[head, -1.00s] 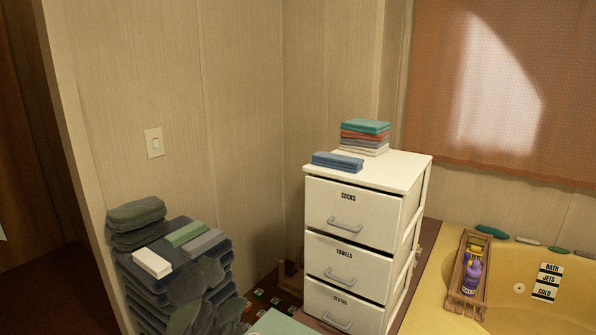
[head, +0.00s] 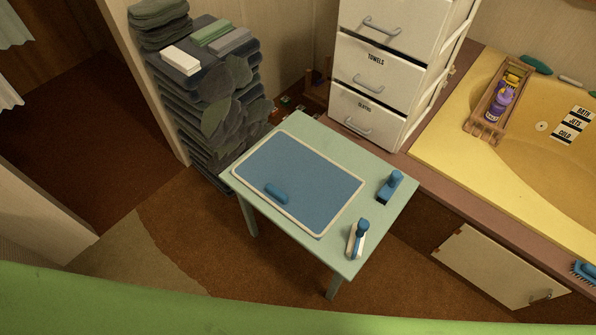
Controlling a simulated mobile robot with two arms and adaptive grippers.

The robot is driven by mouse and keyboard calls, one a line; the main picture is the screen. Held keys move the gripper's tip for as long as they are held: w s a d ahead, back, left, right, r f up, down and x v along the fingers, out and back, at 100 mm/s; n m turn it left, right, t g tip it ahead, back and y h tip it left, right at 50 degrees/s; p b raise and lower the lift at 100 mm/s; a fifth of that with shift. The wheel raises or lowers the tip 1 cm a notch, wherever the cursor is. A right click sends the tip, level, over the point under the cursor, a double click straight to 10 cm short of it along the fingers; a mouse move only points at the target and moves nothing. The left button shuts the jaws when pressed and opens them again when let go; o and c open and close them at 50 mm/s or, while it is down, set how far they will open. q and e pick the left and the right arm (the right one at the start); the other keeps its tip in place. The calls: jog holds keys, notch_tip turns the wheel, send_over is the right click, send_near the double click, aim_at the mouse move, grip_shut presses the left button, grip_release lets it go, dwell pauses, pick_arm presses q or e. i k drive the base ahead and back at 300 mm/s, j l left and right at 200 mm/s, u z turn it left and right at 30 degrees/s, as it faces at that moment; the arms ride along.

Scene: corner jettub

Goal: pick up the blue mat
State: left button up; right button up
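The blue mat (head: 300,175) is a flat rectangle with a pale border. It lies on a light green table (head: 345,256) in the middle of the head view. A small dark blue rounded object (head: 276,193) rests on the mat near its left side. Neither of my grippers is in view.
A white drawer unit (head: 385,75), a stack of dark towels (head: 210,95) and a yellow tub (head: 450,150) surround the table. Brown floor lies in front.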

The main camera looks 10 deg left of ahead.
aim_at(312, 190)
jog(key=k+l+z, duration=0.4)
jog(key=k+l, duration=0.25)
jog(key=k, duration=0.05)
